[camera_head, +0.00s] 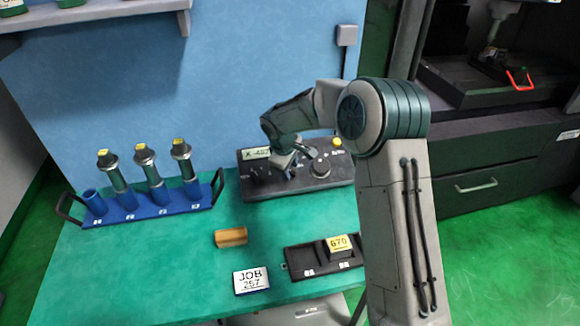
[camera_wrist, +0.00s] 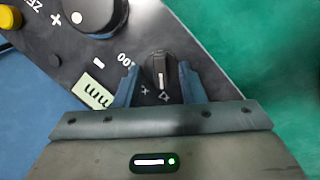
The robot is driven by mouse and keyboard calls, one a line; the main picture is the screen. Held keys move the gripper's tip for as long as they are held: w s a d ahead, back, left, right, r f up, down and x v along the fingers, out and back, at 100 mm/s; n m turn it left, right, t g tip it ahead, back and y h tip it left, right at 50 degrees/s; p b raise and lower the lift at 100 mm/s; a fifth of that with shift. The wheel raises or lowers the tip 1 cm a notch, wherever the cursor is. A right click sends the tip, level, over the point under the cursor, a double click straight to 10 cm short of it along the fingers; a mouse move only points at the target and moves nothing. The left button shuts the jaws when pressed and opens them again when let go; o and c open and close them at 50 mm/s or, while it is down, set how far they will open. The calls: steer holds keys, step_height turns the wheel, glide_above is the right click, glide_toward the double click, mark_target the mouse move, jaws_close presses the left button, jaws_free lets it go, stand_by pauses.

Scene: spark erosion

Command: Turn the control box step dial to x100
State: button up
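The control box (camera_head: 262,186) is a dark panel at the back of the bench, with a small display (camera_head: 256,153) at its left. In the wrist view, the step dial (camera_wrist: 160,66) is a small black knob with a white pointer line facing down in the picture, toward partly hidden labels. A label ending in "100" (camera_wrist: 125,59) lies to its upper left. My gripper (camera_wrist: 160,86) has a finger on each side of the dial, with a slim gap showing; contact is unclear. In the head view my gripper (camera_head: 284,168) is over the box and hides the dial.
A larger round knob (camera_wrist: 95,14) and a yellow button (camera_wrist: 10,18) are on the same panel. A blue rack (camera_head: 150,208) with tool holders stands left. A brass block (camera_head: 231,237), a JOB 267 card (camera_head: 251,280) and a black tray (camera_head: 298,262) lie in front.

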steer(key=shift+f, duration=0.2)
jaws_close()
